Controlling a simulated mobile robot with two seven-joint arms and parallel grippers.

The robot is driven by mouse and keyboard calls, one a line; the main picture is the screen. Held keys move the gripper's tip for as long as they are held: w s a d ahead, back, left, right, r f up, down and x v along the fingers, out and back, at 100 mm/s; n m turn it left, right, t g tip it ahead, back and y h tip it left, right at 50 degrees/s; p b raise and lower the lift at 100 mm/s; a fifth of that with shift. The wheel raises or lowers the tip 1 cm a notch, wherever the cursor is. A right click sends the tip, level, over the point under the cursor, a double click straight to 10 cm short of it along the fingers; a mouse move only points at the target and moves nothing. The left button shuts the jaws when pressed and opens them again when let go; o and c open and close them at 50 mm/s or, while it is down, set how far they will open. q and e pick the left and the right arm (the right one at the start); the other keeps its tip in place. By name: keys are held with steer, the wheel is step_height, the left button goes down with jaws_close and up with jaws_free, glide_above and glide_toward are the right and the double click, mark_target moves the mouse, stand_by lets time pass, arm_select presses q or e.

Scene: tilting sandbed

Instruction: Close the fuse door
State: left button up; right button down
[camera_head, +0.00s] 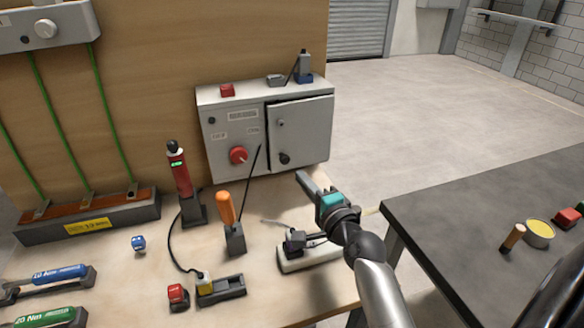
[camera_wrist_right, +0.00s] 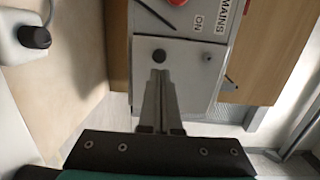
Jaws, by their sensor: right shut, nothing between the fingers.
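The fuse door (camera_head: 305,127) is the pale grey panel on the right half of the grey wall box (camera_head: 225,160). A dark gap shows along its left edge, so it looks slightly ajar; how far is hard to tell. It has a black knob (camera_head: 284,158) low on its left side. My right gripper (camera_head: 304,182) is shut and empty, below and in front of the door. In the right wrist view its closed fingers (camera_wrist_right: 159,95) overlap the lower door (camera_wrist_right: 195,62), just under the knob (camera_wrist_right: 160,56); contact cannot be told. My left gripper is not in view.
A red rotary switch (camera_head: 238,155) sits left of the door. An orange-handled tool (camera_head: 227,208) and a red tester (camera_head: 180,172) stand on the bench (camera_head: 120,275). A white unit with a black plug (camera_head: 293,262) lies beneath my right arm. A dark table (camera_head: 450,220) stands right.

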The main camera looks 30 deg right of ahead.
mark_target(286, 161)
steer(key=shift+w+d+f+b, duration=0.1)
steer(key=shift+w+d+b, duration=0.1)
steer(key=shift+w, duration=1.35)
steer(key=shift+w+d+f+b, duration=0.1)
steer(key=shift+w+b, duration=0.05)
steer(key=shift+w, duration=1.35)
